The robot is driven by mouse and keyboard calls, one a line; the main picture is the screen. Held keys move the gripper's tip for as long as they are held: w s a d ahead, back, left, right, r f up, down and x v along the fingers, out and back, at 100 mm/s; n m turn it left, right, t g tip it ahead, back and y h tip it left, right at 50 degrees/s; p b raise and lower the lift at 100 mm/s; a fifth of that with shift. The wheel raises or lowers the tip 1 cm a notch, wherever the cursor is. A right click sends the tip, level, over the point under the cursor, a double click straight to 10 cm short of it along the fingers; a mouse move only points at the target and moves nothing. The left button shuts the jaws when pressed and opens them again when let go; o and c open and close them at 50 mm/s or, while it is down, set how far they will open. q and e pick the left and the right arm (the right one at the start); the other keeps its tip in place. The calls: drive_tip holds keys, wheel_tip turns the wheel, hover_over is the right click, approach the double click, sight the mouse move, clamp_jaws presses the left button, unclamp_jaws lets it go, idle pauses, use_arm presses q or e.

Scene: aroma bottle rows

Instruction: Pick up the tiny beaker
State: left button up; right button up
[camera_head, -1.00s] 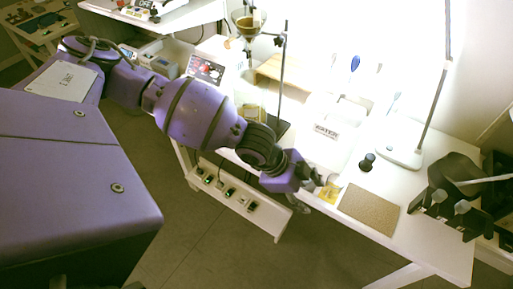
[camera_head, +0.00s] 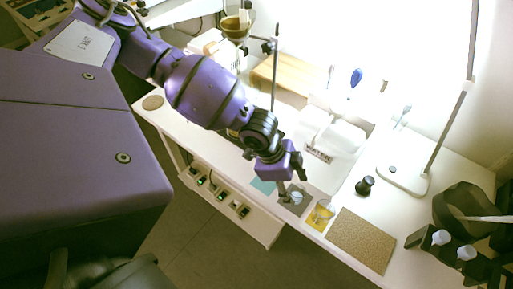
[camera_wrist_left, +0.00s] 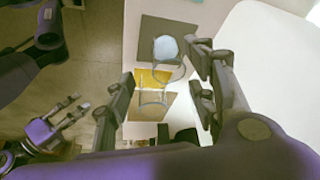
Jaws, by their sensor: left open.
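Two small clear beakers stand near the table's front edge. One beaker (camera_head: 297,197), pale inside, is on a dark grey mat (camera_wrist_left: 150,25); it also shows in the left wrist view (camera_wrist_left: 166,48). The other beaker (camera_head: 325,211) is on a yellow mat (camera_head: 314,221) and also shows in the left wrist view (camera_wrist_left: 152,103). I cannot tell for sure which is the tiny one. My left gripper (camera_head: 292,182) is open and empty, just above the grey mat. In the left wrist view its fingers (camera_wrist_left: 160,88) flank the beakers. My right gripper (camera_wrist_left: 72,111) looks open, away from the table.
A brown mat (camera_head: 362,240) lies right of the yellow one, a teal mat (camera_head: 263,186) left. A metal stand pole (camera_head: 275,70) rises behind my left arm.

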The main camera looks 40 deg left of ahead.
sight(296, 192)
use_arm(q)
drive_tip(key=x, duration=0.5)
drive_tip(key=shift+w+a+f, duration=0.1)
drive_tip(key=shift+w+a, duration=0.05)
drive_tip(key=shift+w, duration=0.25)
drive_tip(key=c, duration=1.2)
